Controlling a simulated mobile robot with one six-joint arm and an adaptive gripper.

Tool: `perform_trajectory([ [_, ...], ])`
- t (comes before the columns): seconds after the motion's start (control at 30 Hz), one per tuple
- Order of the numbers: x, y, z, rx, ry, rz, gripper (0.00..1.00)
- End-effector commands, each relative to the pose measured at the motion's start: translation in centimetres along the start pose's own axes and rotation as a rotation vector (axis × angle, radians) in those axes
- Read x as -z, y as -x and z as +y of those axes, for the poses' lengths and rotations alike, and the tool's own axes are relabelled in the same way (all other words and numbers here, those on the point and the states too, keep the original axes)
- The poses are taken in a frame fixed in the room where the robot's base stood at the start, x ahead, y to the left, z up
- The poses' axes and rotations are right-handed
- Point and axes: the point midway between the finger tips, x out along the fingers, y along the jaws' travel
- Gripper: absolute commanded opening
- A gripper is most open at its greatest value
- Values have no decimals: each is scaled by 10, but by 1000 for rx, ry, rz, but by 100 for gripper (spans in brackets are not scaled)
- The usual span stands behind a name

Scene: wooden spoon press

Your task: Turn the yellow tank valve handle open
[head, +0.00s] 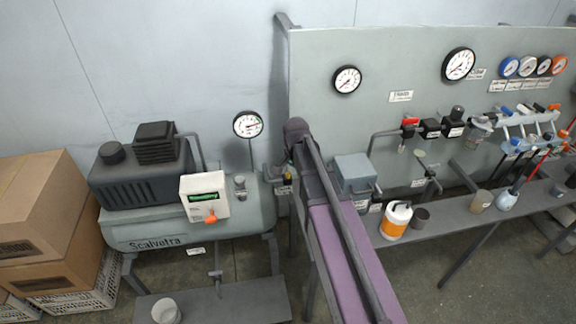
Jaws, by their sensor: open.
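The yellow tank valve handle (287,176) is a small yellow piece at the right end of the grey air tank (130,233), just above a small label. Only a sliver of it shows, so I cannot tell its angle. My dark arm reaches up from the bottom of the head view to a rounded joint. My gripper (294,160) is below that joint, close to the handle and mostly hidden by the arm. It is open. I cannot see whether its fingers touch the handle or stand around it.
A black compressor (145,170) and a white control box (204,197) sit on the tank, with a gauge (248,124) behind. A grey panel (420,60) stands close on the right. Cardboard boxes (40,200) are at left. An orange-white container (396,221) stands on the right shelf.

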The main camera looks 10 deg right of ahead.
Motion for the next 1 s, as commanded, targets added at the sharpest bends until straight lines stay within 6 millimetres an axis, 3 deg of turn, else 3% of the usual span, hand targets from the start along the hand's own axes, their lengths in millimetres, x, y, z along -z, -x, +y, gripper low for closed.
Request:
perform_trajectory([
  [0.03,15,8,-16,0,-69,0,100],
  [0.2,48,21,-50,-1,-327,0,100],
  [0.43,82,34,-86,-1,-613,-1,100],
  [0.63,94,38,-99,-1,-737,-1,100],
  [1.0,95,38,-99,-1,-758,-1,100],
])
